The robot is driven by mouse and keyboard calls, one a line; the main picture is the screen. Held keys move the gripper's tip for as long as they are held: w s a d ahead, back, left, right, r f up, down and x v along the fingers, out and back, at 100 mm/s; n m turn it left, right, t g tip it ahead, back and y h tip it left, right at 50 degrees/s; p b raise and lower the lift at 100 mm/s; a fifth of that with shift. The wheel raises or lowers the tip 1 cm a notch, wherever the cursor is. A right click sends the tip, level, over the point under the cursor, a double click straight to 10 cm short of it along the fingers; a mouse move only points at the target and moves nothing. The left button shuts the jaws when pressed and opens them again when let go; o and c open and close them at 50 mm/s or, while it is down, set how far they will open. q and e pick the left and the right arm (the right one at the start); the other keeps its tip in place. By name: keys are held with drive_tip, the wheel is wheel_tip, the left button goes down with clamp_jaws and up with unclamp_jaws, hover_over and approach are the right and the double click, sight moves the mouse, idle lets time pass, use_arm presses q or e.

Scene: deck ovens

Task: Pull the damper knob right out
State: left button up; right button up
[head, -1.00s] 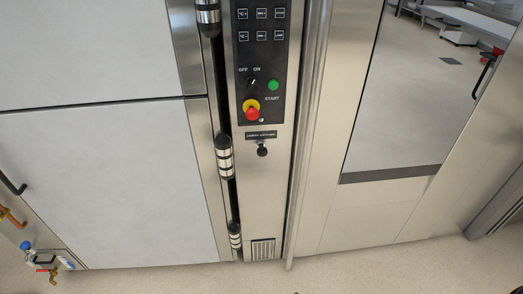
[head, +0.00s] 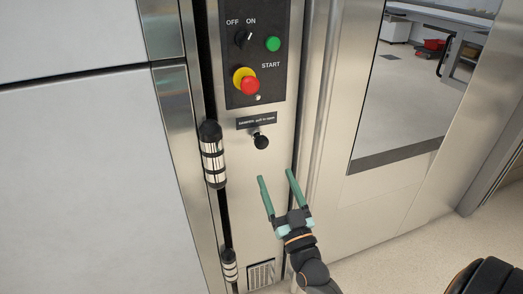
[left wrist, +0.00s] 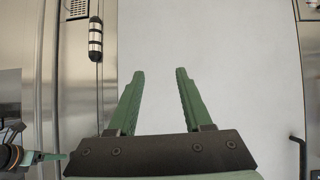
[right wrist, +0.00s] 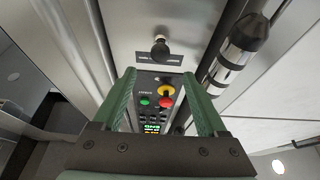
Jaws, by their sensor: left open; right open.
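The black damper knob (head: 261,141) sticks out from the steel panel, just below a small black label (head: 256,121). How far out the knob is I cannot tell.
Above the knob are a red and yellow stop button (head: 248,84), a green start button (head: 272,44) and a black switch (head: 242,39). A banded cylindrical hinge (head: 212,153) stands to the left. A vertical steel pipe (head: 309,120) runs close on the right.

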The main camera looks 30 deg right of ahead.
sight(263, 146)
drive_tip(key=x, duration=1)
drive_tip(key=shift+b, duration=0.3)
use_arm(q)
drive_tip(key=shift+t, duration=0.9)
drive_tip(key=shift+w+r, duration=0.6)
drive_tip(key=shift+r, duration=0.35)
drive_tip(key=shift+w+r, duration=0.6)
drive_tip(key=shift+r, duration=0.35)
use_arm(e)
drive_tip(key=shift+x, duration=0.8)
use_arm(q)
drive_tip(key=shift+a, duration=0.1)
use_arm(e)
clamp_jaws()
